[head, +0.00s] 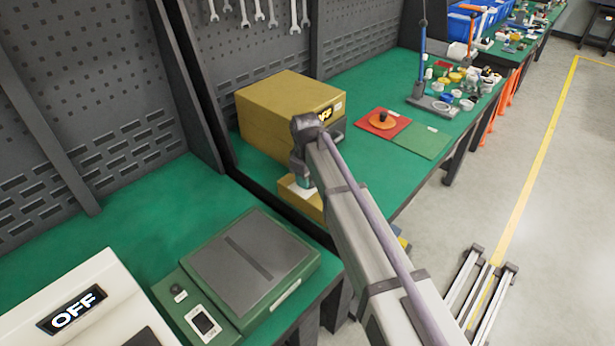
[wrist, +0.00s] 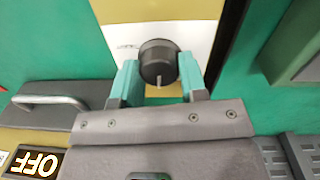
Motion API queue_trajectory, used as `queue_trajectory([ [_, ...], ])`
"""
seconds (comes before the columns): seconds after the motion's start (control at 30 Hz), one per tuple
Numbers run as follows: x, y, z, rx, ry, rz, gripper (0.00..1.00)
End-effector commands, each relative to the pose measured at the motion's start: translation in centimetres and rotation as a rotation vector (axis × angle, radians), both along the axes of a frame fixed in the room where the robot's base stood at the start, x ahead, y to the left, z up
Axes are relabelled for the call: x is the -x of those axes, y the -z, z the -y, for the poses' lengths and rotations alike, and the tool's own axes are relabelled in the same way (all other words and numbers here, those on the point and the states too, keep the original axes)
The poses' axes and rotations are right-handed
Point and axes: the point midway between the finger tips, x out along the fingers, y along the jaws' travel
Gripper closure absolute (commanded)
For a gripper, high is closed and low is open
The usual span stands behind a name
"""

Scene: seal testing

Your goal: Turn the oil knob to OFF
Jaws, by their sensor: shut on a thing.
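The round black knob (wrist: 157,58) sits on a white panel (wrist: 115,38) in the wrist view. A pale pointer line on it runs toward the bottom of that picture. Small lettering beside it is too small to read. My gripper (wrist: 158,76) has its two teal fingers on either side of the knob, shut on it. In the head view my gripper (head: 299,178) is in front of the yellow machine (head: 280,105), over a low yellow unit (head: 311,203) with a white top. My arm hides the knob there. The machine's display (head: 325,114) is partly covered; the wrist view shows it reading OFF (wrist: 38,163).
A grey metal handle (wrist: 50,101) is left of my fingers in the wrist view. A green device with a grey plate (head: 245,255) and a white device reading OFF (head: 72,309) stand at front left. A red mat (head: 383,124) lies right of the yellow machine.

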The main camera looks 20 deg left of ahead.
Motion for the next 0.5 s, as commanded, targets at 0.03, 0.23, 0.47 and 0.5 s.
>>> queue_trajectory([
  [0.03, 0.04, 0.02, 0.06, 0.002, -0.018, -0.001, 0.84],
  [0.23, 0.04, 0.02, 0.07, 0.001, -0.077, 0.0, 0.84],
  [0.47, 0.04, 0.02, 0.06, 0.001, -0.097, 0.0, 0.84],
  [0.5, 0.04, 0.02, 0.06, 0.001, -0.097, 0.0, 0.84],
])
